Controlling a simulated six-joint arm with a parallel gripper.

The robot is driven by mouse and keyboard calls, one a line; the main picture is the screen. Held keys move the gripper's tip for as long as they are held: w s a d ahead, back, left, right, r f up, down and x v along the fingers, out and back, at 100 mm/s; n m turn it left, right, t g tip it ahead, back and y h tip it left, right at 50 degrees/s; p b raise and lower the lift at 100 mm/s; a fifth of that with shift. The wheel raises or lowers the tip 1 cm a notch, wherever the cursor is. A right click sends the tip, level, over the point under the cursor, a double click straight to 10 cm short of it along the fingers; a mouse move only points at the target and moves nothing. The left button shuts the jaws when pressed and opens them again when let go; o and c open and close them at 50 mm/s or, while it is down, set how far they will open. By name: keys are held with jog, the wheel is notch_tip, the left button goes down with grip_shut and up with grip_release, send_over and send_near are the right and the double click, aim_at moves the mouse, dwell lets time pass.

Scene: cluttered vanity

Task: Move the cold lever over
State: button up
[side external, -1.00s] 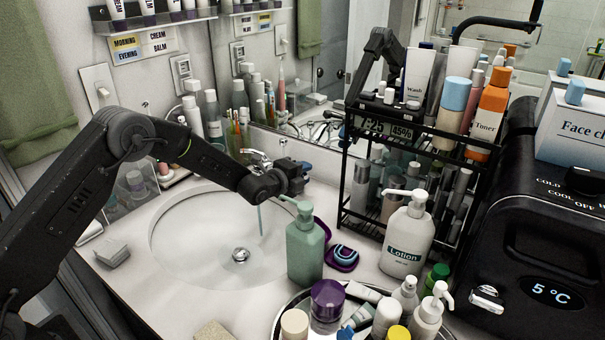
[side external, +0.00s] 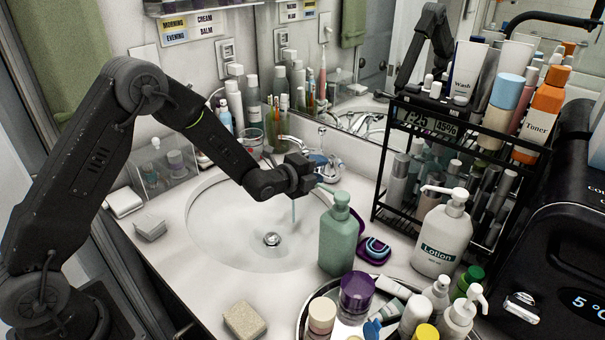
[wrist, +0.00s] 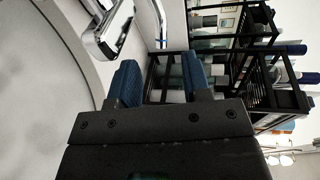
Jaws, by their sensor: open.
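In the wrist view a chrome faucet part (wrist: 107,28) is at upper left, and a thin chrome bar (wrist: 158,18) lies ahead of the fingers. A water stream (side external: 293,211) falls into the sink.
A green pump bottle (side external: 339,240) stands close in front of the gripper. A black wire rack (side external: 378,190) with bottles and a white lotion bottle (side external: 441,238) are to the right. A tray (side external: 303,322) of bottles is in front. The sink bowl (side external: 225,225) is open.

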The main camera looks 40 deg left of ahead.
jog(key=v, duration=0.5)
jog(key=shift+s, duration=0.1)
jog(key=m+g+y, duration=0.4)
jog(key=g+y, duration=0.1)
jog(key=g, duration=0.6)
send_near(340, 161)
jog(key=x, duration=0.9)
jog(key=shift+f, duration=0.1)
